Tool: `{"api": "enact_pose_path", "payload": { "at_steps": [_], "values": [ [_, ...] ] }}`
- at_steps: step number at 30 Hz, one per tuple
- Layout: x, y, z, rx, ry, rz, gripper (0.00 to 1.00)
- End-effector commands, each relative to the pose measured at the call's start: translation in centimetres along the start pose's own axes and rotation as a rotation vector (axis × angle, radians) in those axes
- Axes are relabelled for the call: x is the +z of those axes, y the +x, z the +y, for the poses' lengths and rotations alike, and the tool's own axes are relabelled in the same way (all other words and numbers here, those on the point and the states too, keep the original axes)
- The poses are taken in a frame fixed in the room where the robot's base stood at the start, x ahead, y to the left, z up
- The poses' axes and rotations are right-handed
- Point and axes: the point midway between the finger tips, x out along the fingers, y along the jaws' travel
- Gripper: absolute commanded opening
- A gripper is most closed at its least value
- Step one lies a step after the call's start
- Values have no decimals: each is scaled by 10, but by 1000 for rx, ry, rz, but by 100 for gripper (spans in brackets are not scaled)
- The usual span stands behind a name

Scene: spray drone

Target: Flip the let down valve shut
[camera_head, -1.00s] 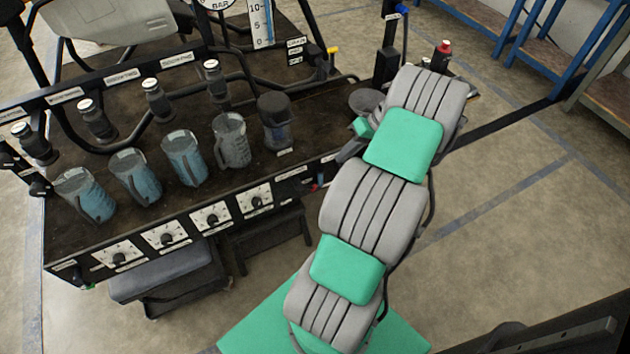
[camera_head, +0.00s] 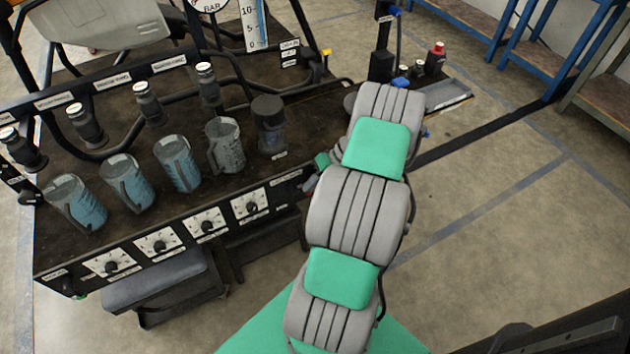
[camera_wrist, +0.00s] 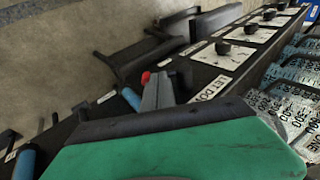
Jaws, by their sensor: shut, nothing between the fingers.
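The black bench front carries a white label that starts "LET DO…" in the wrist view (camera_wrist: 208,92). Beside it a small red tip (camera_wrist: 146,77) and a blue lever-like piece (camera_wrist: 131,98) show; they appear to be parts of the let down valve, though the valve's body is mostly hidden. My gripper (camera_wrist: 157,90), grey and shut with nothing held, is close to the red and blue parts; I cannot tell whether it touches them. In the head view my gripper (camera_head: 309,184) is at the right end of the bench front, largely covered by my arm.
The black bench (camera_head: 110,245) holds several blue-tinted jugs (camera_head: 180,165) and has dial knobs (camera_head: 207,226) along its front. A grey step (camera_head: 160,280) sits below. Another blue handle (camera_wrist: 25,160) is at the wrist view's lower left. Floor right of my arm is clear.

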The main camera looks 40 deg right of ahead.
Motion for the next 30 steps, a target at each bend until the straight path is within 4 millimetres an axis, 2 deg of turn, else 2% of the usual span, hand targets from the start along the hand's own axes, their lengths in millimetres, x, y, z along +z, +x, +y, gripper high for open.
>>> {"api": "enact_pose_path", "payload": {
  "at_steps": [6,30],
  "values": [
    [2,2,-4,-1,0,-2,0],
    [2,5,5,0,2,-1,0]
  ]
}}
